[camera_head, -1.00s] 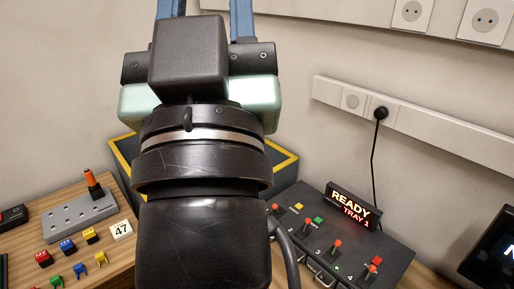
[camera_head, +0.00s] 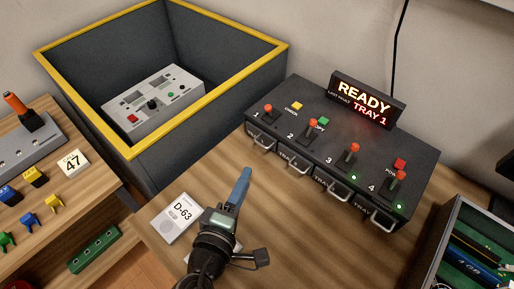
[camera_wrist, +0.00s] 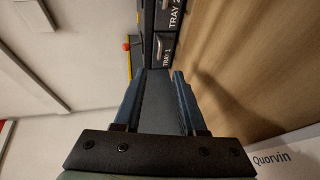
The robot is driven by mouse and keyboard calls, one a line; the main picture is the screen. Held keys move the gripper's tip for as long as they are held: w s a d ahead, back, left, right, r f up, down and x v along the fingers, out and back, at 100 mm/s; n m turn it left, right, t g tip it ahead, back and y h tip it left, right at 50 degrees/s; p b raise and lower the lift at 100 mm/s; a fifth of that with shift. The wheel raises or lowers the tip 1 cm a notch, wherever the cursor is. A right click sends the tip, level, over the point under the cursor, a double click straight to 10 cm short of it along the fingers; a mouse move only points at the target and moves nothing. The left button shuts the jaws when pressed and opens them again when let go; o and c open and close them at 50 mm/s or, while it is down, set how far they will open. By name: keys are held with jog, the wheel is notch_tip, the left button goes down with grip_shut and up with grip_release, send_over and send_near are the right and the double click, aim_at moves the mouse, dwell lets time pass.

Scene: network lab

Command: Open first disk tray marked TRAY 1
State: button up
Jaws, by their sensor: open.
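The dark disk unit (camera_head: 335,140) stands on the wooden bench in the head view, with several front trays, each with a metal handle. Tray 1 (camera_head: 258,136) is at its left end and looks shut. In the wrist view, the tray marked TRAY 1 (camera_wrist: 164,58) and its handle show just beyond my fingertips, with TRAY 2 (camera_wrist: 171,18) beside it. My gripper (camera_head: 246,172) has blue fingers and is in front of and left of the unit, apart from tray 1. In the wrist view my gripper (camera_wrist: 160,73) is open and empty.
The unit's lit sign (camera_head: 367,100) reads READY, TRAY 1. Red-knobbed levers stand on its top. A yellow-rimmed dark bin (camera_head: 243,66) holding a grey control box (camera_head: 153,103) is at the left. Bare bench lies in front of the trays.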

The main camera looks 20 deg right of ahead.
aim_at(262, 146)
jog(key=x, duration=1.1)
jog(key=shift+d+r, duration=0.1)
grip_shut()
dwell(1.0)
